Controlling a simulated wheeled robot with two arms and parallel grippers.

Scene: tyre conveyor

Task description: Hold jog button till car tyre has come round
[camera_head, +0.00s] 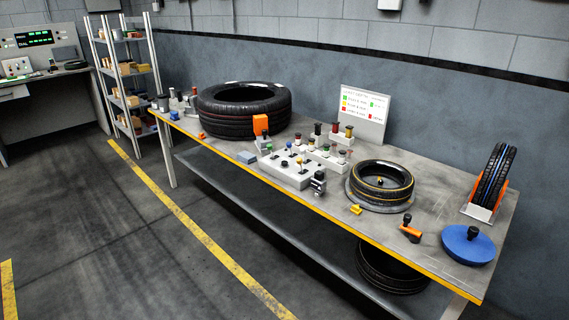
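A light grey control box (287,172) with several small knobs or buttons on top stands near the table's front edge. I cannot tell which one is the jog button. A large black tyre (243,122) lies flat at the table's left. A smaller tyre with a yellow line (381,194) lies flat on a round grey plate (354,198) right of the box. A tyre with a blue stripe (493,178) stands upright in an orange holder at the far right. Which is the car tyre is not clear. Neither of my grippers is in view.
The long table (445,215) has a yellow front edge. A blue disc with a black knob (464,244), an orange-handled tool (411,232) and a white sign (364,115) are on it. Another tyre (385,270) sits on the lower shelf. The floor in front is clear.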

